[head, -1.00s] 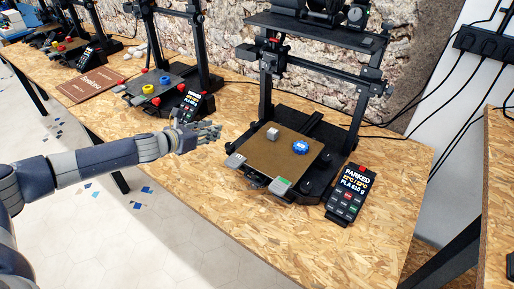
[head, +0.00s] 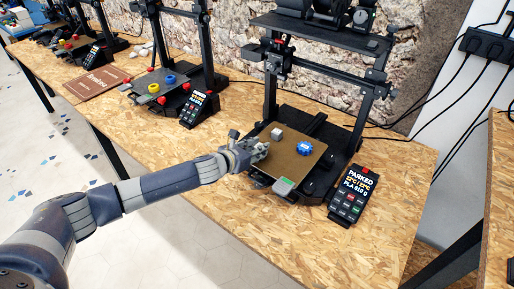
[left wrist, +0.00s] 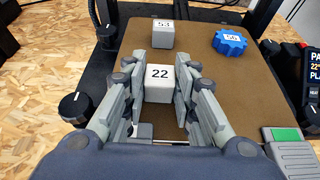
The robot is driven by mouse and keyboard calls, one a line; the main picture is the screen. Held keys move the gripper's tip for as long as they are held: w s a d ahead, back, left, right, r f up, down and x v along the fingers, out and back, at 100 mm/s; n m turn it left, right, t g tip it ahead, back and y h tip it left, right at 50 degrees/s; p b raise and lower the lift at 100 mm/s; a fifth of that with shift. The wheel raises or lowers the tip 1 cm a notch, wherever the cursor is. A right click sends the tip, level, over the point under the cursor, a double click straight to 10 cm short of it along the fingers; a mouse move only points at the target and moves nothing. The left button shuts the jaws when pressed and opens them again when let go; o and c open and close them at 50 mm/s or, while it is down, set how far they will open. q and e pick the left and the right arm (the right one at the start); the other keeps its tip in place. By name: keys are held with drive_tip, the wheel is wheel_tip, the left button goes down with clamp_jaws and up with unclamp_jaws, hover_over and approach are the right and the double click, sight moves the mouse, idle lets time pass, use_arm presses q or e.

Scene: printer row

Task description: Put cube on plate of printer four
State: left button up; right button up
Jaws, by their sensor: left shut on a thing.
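My left gripper (head: 254,150) is at the left front edge of the near printer's brown plate (head: 296,165). In the left wrist view its fingers (left wrist: 158,92) are shut on a pale grey cube marked 22 (left wrist: 159,83). That cube is over the front part of the plate; I cannot tell whether it touches it. In the head view the hand mostly hides it. A second grey cube, marked 53 (left wrist: 163,35), stands on the plate's far left part. A blue gear marked 56 (left wrist: 230,42) lies to its right. My right gripper is not in view.
A control box (head: 352,193) reading PARKED stands to the right. The printer frame (head: 268,90) rises behind the plate. Another printer's plate (head: 157,88) with yellow and blue pieces is further left.

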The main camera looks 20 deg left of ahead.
use_arm(q)
drive_tip(key=o, duration=0.8)
drive_tip(key=shift+c, duration=0.2)
drive_tip(key=shift+r, duration=0.1)
drive_tip(key=b+v, duration=0.1)
drive_tip(key=v, duration=1.1)
